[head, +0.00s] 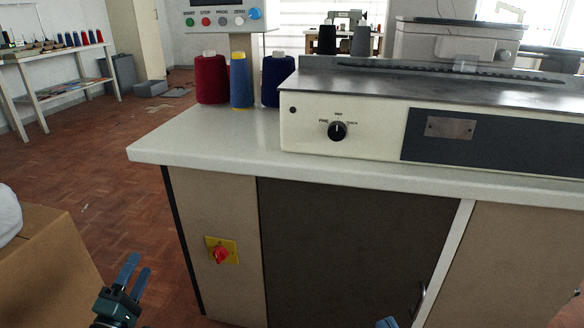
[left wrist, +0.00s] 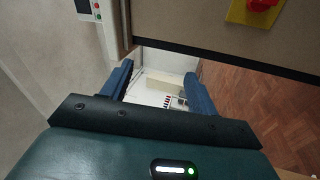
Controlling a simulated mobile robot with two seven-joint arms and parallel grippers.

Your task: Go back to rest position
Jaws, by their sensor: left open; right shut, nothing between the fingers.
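My left gripper (head: 137,270) is low at the bottom left of the head view, beside the left end of the cabinet and in front of it. Its two blue fingers are apart with nothing between them. The left wrist view also shows the open fingers (left wrist: 160,85). Only the blue tip of my right gripper (head: 387,322) shows at the bottom edge of the head view, in front of the dark cabinet door. It is shut and empty; the rest of it is out of the picture.
A red switch (head: 220,254) sticks out of the cabinet front. A cardboard box (head: 50,265) stands at the left.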

